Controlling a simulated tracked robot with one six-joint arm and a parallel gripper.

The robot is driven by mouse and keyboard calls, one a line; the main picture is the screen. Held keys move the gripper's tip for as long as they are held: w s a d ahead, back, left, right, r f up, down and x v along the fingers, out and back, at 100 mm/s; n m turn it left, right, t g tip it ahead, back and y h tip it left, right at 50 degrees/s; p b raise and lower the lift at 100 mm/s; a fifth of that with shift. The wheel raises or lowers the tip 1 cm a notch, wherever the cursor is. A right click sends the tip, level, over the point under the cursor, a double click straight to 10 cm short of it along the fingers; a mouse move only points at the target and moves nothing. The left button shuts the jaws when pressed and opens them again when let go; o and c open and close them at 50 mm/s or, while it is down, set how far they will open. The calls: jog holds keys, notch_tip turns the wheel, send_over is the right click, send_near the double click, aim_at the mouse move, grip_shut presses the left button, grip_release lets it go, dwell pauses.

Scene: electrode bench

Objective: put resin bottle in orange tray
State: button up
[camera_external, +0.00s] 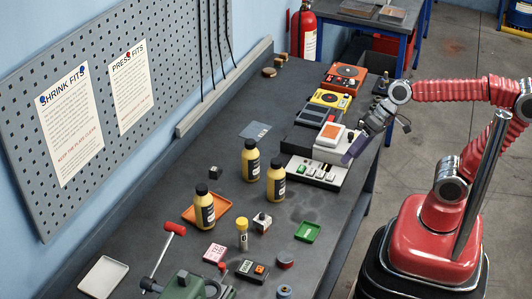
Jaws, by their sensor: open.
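Three yellow bottles with black caps and dark labels stand upright on the bench; their label text is too small to read. One bottle (204,209) stands at the orange tray (222,202), overlapping its front part; it appears to be in it, though its base contact is hard to tell. The other two, a middle bottle (250,161) and a right bottle (276,180), stand close together to the right of the tray, on the bench. My gripper (349,157) is open and appears empty, over the bench's right side, well apart from the bottles.
A white-topped device with buttons (318,173) and an orange-topped white box (328,142) are beside my gripper. A pegboard (110,45) bounds the left.

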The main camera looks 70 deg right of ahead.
jog(key=s+d+f+n+h, duration=0.1)
jog(key=s+d+n+h, duration=0.1)
jog(key=s+d, duration=0.3)
jog(key=d+h, duration=0.1)
jog(key=d, duration=0.2)
jog(key=shift+s+d+n+h, duration=0.25)
jog(key=shift+d+n+h, duration=0.05)
jog(key=shift+n, duration=0.1)
